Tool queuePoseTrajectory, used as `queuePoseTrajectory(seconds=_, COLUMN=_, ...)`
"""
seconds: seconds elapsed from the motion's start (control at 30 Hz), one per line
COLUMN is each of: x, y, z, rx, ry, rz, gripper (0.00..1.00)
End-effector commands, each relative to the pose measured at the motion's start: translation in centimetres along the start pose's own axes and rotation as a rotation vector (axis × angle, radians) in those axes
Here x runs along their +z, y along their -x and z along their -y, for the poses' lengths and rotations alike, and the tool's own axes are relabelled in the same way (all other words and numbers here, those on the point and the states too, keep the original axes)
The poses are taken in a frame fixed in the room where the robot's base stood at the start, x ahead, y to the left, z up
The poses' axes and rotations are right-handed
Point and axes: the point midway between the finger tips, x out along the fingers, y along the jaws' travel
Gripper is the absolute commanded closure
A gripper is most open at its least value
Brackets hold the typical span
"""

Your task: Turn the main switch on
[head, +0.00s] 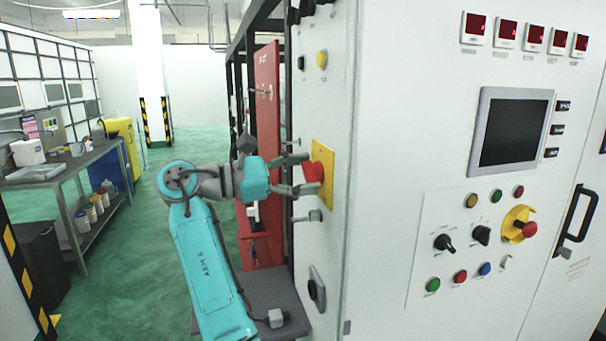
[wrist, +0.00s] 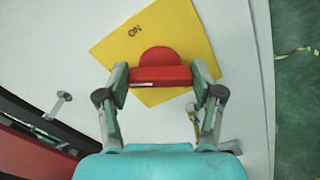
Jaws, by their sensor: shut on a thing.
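The main switch, a red knob (head: 314,172) on a yellow plate (head: 324,160), is on the narrow side of the white cabinet. In the wrist view the red knob (wrist: 162,72) has a rounded back and a straight front bar, lying roughly level in the picture. The yellow plate (wrist: 205,50) is tilted there, with "ON" at its upper left; its lower part is partly hidden. My gripper (head: 306,174) is shut on the knob, with one finger on each side, as the wrist view (wrist: 162,84) also shows.
The white cabinet's front (head: 400,150) carries a dark screen (head: 511,128), several buttons and another red knob on yellow (head: 525,229). A red panel (head: 265,110) stands close behind my gripper. A metal latch (head: 315,216) sticks out below the switch. A bench (head: 70,165) stands left.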

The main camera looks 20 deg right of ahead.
Motion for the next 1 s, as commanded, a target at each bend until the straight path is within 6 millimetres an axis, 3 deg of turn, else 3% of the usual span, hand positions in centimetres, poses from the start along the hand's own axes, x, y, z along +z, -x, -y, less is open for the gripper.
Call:
queuePoseTrajectory(seconds=0.37, x=-0.04, y=-0.04, z=0.08, rx=-0.002, ry=-0.117, rz=0.000, gripper=0.68)
queuePoseTrajectory(seconds=1.0, x=-0.15, y=-0.03, z=0.28, rx=-0.002, ry=-0.690, rz=0.001, gripper=0.68)
